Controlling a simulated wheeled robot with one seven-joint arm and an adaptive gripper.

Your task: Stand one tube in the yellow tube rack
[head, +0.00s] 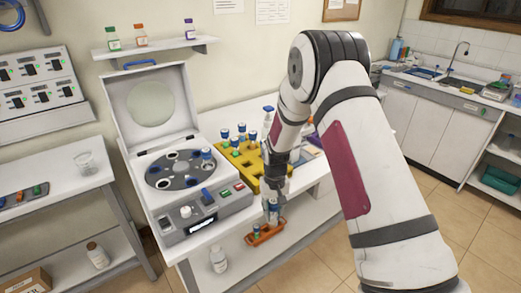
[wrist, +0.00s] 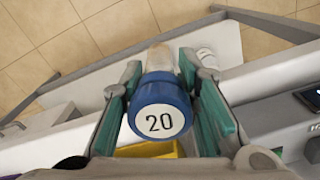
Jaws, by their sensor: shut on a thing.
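My gripper (head: 273,207) is shut on a blue-capped tube and holds it above the front edge of the bench, near the orange tray. In the wrist view, the blue-capped tube (wrist: 160,122) has "20" on its white cap top and sits between the two green-padded fingers (wrist: 165,110). The yellow tube rack (head: 268,178) stands behind my gripper, with several blue-capped tubes in its far part. My arm hides its right side. A strip of yellow (wrist: 150,149) shows low in the wrist view.
An open centrifuge (head: 196,200) stands left of the rack, with a blue-capped tube (head: 207,154) at its rotor. The orange tray (head: 280,228) holds a small tube with a green part. A shelf (head: 160,48) with bottles hangs behind. The floor at right is clear.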

